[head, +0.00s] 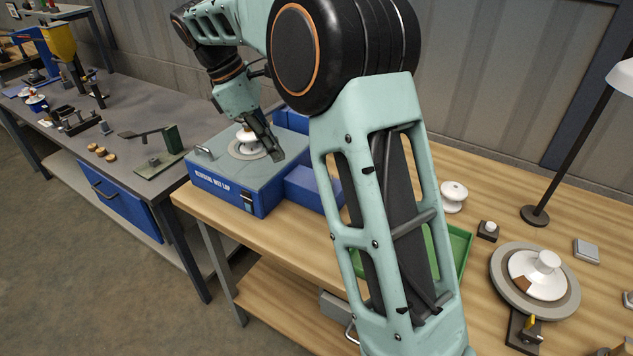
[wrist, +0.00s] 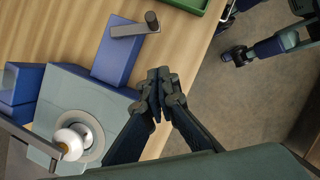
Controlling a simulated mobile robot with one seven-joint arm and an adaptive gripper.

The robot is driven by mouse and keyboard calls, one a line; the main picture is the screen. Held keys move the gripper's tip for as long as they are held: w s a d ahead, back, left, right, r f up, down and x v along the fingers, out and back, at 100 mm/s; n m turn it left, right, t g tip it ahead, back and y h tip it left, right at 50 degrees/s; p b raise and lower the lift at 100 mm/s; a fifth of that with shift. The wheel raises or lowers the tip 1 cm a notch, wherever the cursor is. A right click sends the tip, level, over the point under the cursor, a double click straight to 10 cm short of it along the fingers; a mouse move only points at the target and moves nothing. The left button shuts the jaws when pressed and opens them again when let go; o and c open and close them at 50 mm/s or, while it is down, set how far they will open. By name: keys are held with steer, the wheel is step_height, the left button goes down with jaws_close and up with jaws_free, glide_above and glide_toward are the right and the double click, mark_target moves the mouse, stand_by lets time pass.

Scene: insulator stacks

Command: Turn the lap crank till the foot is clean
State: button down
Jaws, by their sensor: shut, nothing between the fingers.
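The blue lap box (head: 225,190) with a grey top stands at the left end of the wooden bench. A white insulator (head: 246,137) sits on its round grey plate (head: 262,150); a brownish spot shows by it in the wrist view (wrist: 72,138). The state of its foot is hidden. What looks like the crank, a dark bar with a round end (wrist: 135,29), lies over a blue block (wrist: 118,58) in the wrist view; my arm hides it in the head view. My gripper (wrist: 158,84) is shut and empty, apart from the crank, above the box's front edge.
A green tray (head: 461,240) lies right of the lap, partly behind my arm. A white insulator (head: 453,193), a turntable (head: 507,297) with another insulator, and a lamp (head: 535,214) stand further right. A grey bench (head: 112,103) with tools is at left.

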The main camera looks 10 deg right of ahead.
steer(key=s+d+f, duration=0.1)
steer(key=d+f, duration=0.6)
steer(key=f, duration=0.2)
steer(key=shift+d+p, duration=0.3)
steer(key=shift+p, duration=0.05)
steer(key=shift+s, duration=0.15)
steer(key=shift+s+d, duration=0.15)
steer(key=shift+d, duration=0.1)
steer(key=shift+s+d+n, duration=0.1)
steer(key=shift+n, duration=0.3)
